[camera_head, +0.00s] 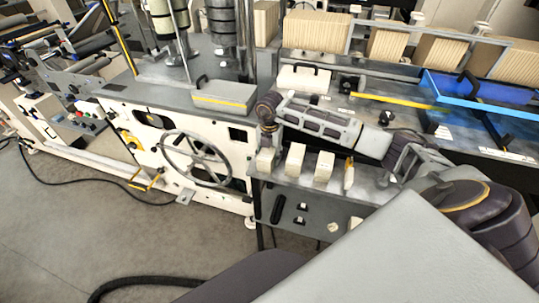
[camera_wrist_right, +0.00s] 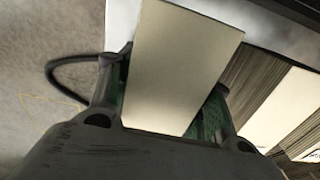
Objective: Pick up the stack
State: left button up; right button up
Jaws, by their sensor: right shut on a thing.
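Small cream paper stacks stand in a row along the front shelf of the machine in the head view. The stack at the left end (camera_head: 266,161) is under my right gripper (camera_head: 267,132), which reaches down from above. In the right wrist view, my right gripper (camera_wrist_right: 163,95) is shut on this stack (camera_wrist_right: 182,62), with a green-padded finger on each side of it. Whether the stack touches the shelf is hard to tell. Two more stacks, a middle one (camera_head: 295,160) and another (camera_head: 324,166), stand to its right. My left gripper is not in view.
A narrow stack (camera_head: 349,176) stands further right on the shelf (camera_head: 282,185). A handwheel (camera_head: 197,158) is to the left. Behind are a handled white block (camera_head: 304,79), a blue tray (camera_head: 480,93) and larger cream stacks (camera_head: 316,29). Open floor lies at the lower left.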

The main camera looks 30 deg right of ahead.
jog(key=shift+c, duration=0.9)
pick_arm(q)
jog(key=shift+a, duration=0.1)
pick_arm(e)
jog(key=shift+r, duration=0.2)
notch_tip(320, 180, up, 8)
jog(key=shift+b, duration=0.5)
jog(key=shift+r, duration=0.85)
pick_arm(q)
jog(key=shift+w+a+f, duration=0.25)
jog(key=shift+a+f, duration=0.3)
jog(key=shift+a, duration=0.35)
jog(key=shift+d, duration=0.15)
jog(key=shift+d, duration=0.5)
